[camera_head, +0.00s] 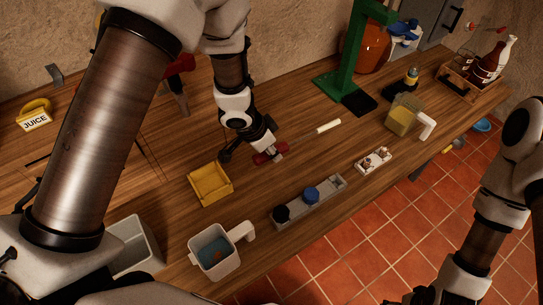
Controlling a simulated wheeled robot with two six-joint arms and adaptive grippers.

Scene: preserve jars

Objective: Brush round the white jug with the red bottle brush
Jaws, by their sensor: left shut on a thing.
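The white jug (231,262) stands upright near the front edge of the table, its handle to the right. Something blue shows inside it. My left gripper (268,152) is above the middle of the table, up and right of the jug in the picture and apart from it. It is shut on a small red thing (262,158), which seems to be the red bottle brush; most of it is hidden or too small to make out. My right arm comes down the right side. Only dark parts at the bottom edge may be its gripper (415,297).
A yellow tray (210,199) and a grey rack (327,194) with black and blue lids lie near the jug. A grey bin (128,228) stands left of it. A yellow-filled jug (402,121), a green stand (350,55) and a bottle crate (455,80) are farther right.

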